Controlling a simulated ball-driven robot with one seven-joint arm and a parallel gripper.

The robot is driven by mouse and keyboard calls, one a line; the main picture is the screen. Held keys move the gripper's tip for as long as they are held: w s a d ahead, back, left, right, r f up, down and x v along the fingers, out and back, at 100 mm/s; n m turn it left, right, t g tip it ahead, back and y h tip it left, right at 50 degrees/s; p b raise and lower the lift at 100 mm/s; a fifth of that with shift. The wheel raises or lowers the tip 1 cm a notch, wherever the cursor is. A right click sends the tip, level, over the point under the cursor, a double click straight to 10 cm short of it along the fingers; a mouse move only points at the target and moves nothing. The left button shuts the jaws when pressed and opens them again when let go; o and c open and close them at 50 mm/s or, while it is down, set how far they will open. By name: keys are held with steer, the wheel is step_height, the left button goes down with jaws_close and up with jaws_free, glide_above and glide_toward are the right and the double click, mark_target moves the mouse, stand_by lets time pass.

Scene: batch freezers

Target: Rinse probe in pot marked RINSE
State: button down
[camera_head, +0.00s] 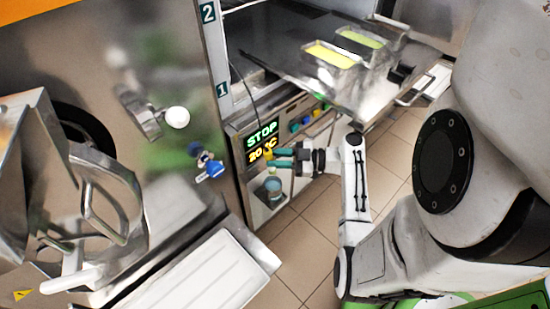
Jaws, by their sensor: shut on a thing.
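My gripper (272,158) reaches left to the front of the machine, just under its STOP / 20°C display. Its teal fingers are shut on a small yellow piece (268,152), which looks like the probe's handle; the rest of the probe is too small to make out. A dark cable (258,100) hangs down the panel above it. A small bluish pot (273,189) stands in a low niche directly below my gripper. No RINSE mark is readable on it. I cannot tell whether the probe's tip is inside the pot or above it.
Trays with yellow (330,56) and green (362,37) contents sit on a metal shelf (285,68) above my gripper. A blue-handled tap (210,170) and a white ribbed tray (205,275) are at left. Tiled floor (300,235) is open below.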

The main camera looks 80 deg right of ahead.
step_height(320, 180, down, 13)
steer(key=b, duration=1.1)
steer(key=shift+r, duration=0.2)
steer(key=shift+a+r, duration=0.1)
stand_by(0.5)
steer(key=shift+w+a+b, duration=0.2)
steer(key=shift+a+b, duration=0.4)
steer(key=shift+a, duration=0.6)
stand_by(0.3)
steer(key=shift+w+d+b, duration=0.6)
steer(key=shift+b, duration=0.25)
